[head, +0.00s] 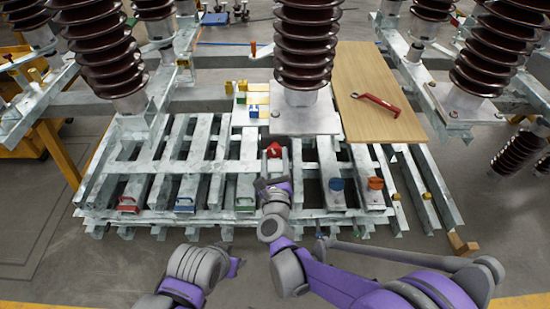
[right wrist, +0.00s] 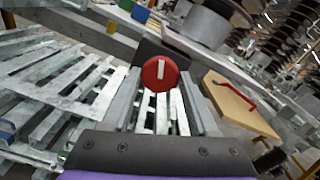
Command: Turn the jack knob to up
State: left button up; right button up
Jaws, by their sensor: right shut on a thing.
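A round red knob (right wrist: 160,74) with a white bar mark shows in the right wrist view, the bar standing nearly upright in the picture. In the head view the red knob (head: 274,150) sits in the metal frame below the central insulator. My right gripper (head: 273,182) reaches up to it from the front and is shut on it; the contact itself is partly hidden.
A wooden board (head: 372,85) bears a red wrench (head: 376,103). Tall brown insulators (head: 304,45) rise behind.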

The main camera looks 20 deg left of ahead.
jog(key=n, duration=0.3)
jog(key=shift+n, duration=0.4)
jog(key=n, duration=0.3)
jog(key=shift+n+b, duration=0.3)
jog(key=n, duration=0.3)
jog(key=shift+n, duration=0.4)
jog(key=n, duration=1)
jog(key=shift+n, duration=0.4)
jog(key=n, duration=0.3)
jog(key=shift+n+b, duration=0.3)
jog(key=shift+n, duration=1.9)
